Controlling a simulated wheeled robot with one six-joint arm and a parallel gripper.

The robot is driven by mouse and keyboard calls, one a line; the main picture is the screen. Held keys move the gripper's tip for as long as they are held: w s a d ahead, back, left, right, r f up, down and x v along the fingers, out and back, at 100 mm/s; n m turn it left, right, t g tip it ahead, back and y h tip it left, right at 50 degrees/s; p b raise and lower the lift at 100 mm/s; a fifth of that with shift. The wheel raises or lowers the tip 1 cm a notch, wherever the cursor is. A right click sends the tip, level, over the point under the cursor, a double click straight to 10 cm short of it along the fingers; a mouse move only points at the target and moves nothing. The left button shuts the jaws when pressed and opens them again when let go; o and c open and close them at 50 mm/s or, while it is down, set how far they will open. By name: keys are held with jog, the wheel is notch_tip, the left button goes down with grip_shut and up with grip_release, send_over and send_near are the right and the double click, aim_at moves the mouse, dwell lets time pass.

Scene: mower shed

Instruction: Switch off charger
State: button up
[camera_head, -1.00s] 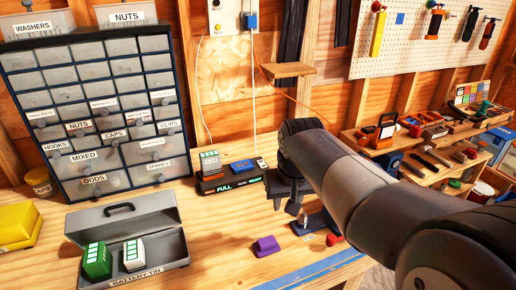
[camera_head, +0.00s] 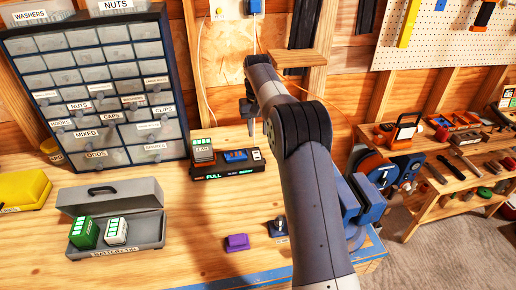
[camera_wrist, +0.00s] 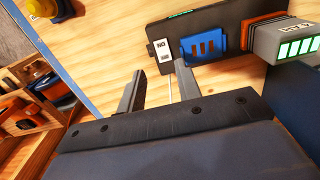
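The black charger (camera_head: 240,172) stands on the wooden bench and reads FULL at its left. A grey-white battery (camera_head: 202,151) with green bars sits in its left bay. The blue middle bay (camera_head: 236,155) is empty. A small white switch (camera_head: 257,155) is at the right end. In the wrist view the charger (camera_wrist: 222,22) is near the top, with the switch (camera_wrist: 163,56), blue bay (camera_wrist: 203,48) and battery (camera_wrist: 285,42). My gripper (camera_wrist: 160,78) is open and empty, its fingertips close to the switch end; contact cannot be told. In the head view my gripper (camera_head: 250,122) is partly hidden by my arm.
An open grey battery tin (camera_head: 150,234) holds a green and a white battery. A purple block (camera_head: 236,242) and a blue vise (camera_head: 365,205) are on the bench. A drawer cabinet (camera_head: 95,90) stands at left. A small wooden shelf (camera_head: 298,59) juts from the wall.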

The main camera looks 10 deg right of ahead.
aim_at(258, 159)
notch_tip(258, 159, down, 11)
jog(key=shift+p, duration=1.1)
jog(key=shift+c, duration=0.4)
